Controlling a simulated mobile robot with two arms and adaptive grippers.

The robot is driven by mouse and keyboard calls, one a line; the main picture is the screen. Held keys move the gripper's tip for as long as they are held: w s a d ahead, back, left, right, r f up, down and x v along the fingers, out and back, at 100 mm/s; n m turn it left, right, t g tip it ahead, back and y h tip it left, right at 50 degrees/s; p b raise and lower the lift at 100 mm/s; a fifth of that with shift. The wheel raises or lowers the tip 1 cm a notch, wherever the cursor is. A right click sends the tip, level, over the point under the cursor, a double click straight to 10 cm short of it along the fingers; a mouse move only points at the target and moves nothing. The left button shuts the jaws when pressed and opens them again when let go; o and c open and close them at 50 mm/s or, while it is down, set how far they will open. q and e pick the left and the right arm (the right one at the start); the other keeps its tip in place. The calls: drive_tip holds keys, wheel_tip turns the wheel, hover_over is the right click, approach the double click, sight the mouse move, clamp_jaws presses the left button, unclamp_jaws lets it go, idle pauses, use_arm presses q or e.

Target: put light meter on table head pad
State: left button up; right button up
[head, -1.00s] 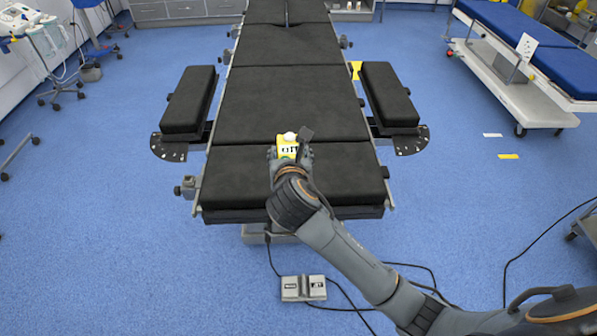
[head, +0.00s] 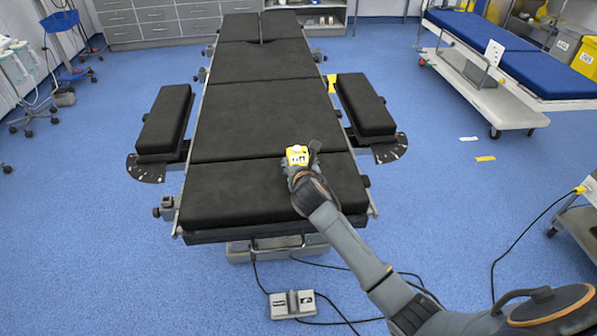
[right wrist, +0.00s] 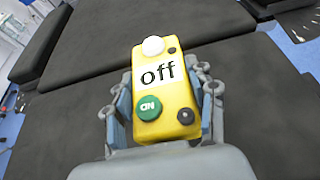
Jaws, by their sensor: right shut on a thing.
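The light meter (head: 297,155) is a small yellow box with a white dome. In the right wrist view the light meter (right wrist: 163,95) shows a display reading "off", a green button and small dark knobs. My right gripper (head: 302,165) is shut on it, with a finger along each side in the right wrist view (right wrist: 165,100). It is over the near part of the operating table. The table head pad (head: 240,195) seems to be the near black section, just below the held meter. I cannot tell the height above the pad. My left gripper is not in view.
Black arm boards (head: 165,120) and (head: 365,105) flank the table. A grey foot pedal (head: 292,304) with cables lies on the floor in front. A blue-topped trolley (head: 550,72) stands at the back right. The pad's left half is clear.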

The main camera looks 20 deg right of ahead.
drive_tip(key=shift+a+f, duration=0.15)
drive_tip(key=shift+f, duration=1.2)
drive_tip(key=o, duration=1.3)
drive_tip(key=shift+s+f, duration=0.1)
drive_tip(key=shift+f, duration=0.05)
drive_tip(key=shift+r, duration=0.2)
drive_tip(key=p+v, duration=0.1)
drive_tip(key=v, duration=1.1)
